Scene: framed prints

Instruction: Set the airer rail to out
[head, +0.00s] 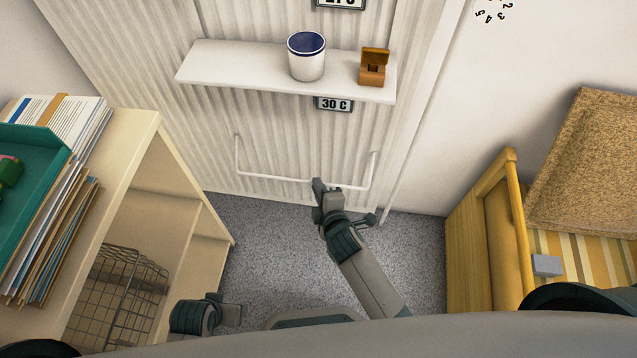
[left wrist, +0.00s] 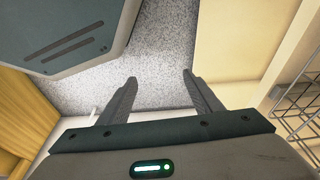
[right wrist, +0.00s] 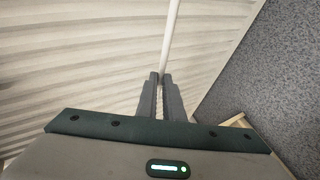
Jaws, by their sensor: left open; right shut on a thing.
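The airer rail (head: 268,178) is a thin white U-shaped bar on the ribbed wall, below the shelf. Its two side arms reach from the wall to the front bar. My right gripper (head: 322,190) is at the front bar, right of its middle. In the right wrist view the rail (right wrist: 172,38) runs between the fingertips of my right gripper (right wrist: 163,82), which is shut on it. My left gripper (head: 236,310) is low in the head view, beside the cabinet, away from the rail. In the left wrist view its fingers (left wrist: 160,85) are apart and empty.
A white shelf (head: 230,68) above the rail bears a blue-and-white cup (head: 307,58) and a small open brown box (head: 374,68). A cream cabinet (head: 180,205) with a wire basket (head: 115,295) stands left. A yellow wooden bench (head: 480,235) stands right. Grey carpet (head: 270,240) between is clear.

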